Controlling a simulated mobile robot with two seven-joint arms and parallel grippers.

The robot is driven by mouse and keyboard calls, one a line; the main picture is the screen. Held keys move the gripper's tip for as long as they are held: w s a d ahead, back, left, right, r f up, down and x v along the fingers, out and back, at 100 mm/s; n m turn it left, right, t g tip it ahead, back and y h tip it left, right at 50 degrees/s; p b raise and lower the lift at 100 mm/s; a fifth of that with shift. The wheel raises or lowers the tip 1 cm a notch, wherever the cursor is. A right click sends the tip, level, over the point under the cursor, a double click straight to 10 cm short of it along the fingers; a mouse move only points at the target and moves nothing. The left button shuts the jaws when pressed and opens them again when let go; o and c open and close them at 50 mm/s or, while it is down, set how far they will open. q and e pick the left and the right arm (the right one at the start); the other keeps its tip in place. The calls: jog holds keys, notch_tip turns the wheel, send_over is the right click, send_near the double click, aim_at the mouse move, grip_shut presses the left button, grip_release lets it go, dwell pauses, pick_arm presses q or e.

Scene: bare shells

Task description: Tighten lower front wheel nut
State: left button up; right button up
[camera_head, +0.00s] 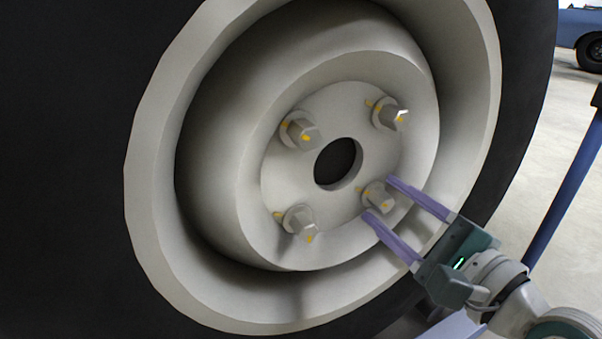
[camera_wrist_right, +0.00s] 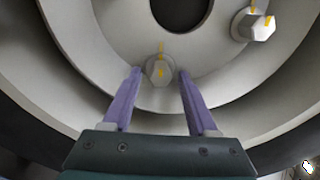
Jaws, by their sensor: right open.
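The grey wheel (camera_head: 275,175) fills most of the head view, with several hex nuts around a dark centre hole. The lower right nut (camera_head: 376,194) has yellow paint marks on it and on the disc beside it. My right gripper (camera_head: 379,198) comes in from the lower right, open, its two purple fingers on either side of this nut. In the right wrist view the nut (camera_wrist_right: 159,70) shows between the fingertips of my right gripper (camera_wrist_right: 160,70), with a gap on each side. Whether the tips reach fully around it is unclear. My left gripper is not in view.
The other nuts are at lower left (camera_head: 300,219), upper left (camera_head: 298,131) and upper right (camera_head: 390,116), also with yellow marks. The raised rim (camera_head: 480,110) and black tyre (camera_head: 525,90) surround them. A blue post (camera_head: 570,190) and a blue car (camera_head: 580,30) stand at right.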

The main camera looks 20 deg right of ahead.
jog(key=s+p, duration=0.3)
jog(key=s, duration=0.7)
jog(key=shift+d+p, duration=0.35)
